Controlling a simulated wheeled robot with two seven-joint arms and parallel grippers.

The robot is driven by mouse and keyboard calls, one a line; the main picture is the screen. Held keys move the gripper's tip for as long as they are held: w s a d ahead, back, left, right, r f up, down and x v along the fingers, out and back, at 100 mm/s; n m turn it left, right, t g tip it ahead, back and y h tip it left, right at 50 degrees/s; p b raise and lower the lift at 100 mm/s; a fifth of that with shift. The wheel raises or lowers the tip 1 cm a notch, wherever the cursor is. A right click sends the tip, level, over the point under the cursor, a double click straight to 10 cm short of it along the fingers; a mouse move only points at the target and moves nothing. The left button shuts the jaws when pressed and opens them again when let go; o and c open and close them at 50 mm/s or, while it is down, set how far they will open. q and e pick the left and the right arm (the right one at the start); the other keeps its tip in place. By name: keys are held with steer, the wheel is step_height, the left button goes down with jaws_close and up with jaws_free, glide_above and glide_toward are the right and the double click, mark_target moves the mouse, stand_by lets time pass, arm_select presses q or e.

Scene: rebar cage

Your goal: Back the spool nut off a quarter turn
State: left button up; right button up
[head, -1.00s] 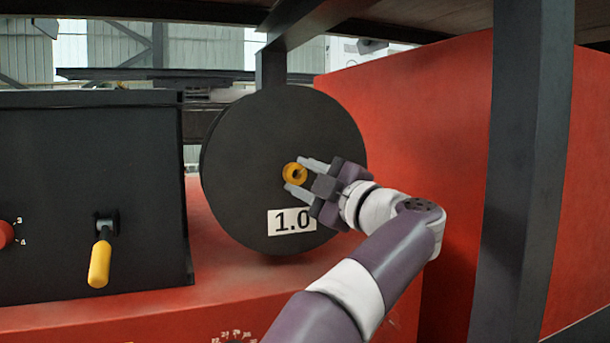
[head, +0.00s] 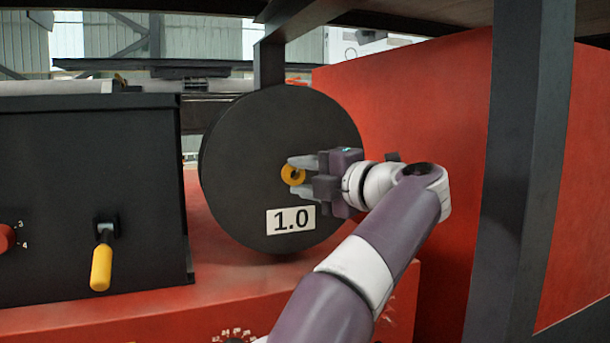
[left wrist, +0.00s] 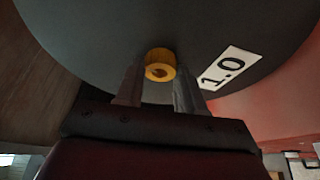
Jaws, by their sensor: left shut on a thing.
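The spool nut (head: 291,174) is a small yellow ring at the centre of the black spool disc (head: 240,160), which carries a white "1.0" label (head: 291,219). My left gripper (head: 299,175) reaches in from the right in the head view, with its grey fingers on either side of the nut, shut on it. In the left wrist view the nut (left wrist: 160,64) sits between the two fingertips, with the disc behind it and the label (left wrist: 229,68) to the right. My right gripper is not in view.
A black panel box (head: 80,200) with a yellow-handled lever (head: 102,262) and a red knob (head: 6,238) stands left of the spool. A dark upright post (head: 520,170) stands right of my arm. A red wall (head: 430,120) lies behind, and dark beams run overhead.

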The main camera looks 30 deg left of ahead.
arm_select(q)
steer(key=shift+f, duration=0.1)
stand_by(0.3)
steer(key=o, duration=1)
steer(key=shift+o, duration=0.2)
steer(key=v, duration=1.2)
steer(key=shift+s+d+b, duration=0.15)
steer(key=shift+d+b, duration=0.2)
steer(key=shift+b, duration=0.1)
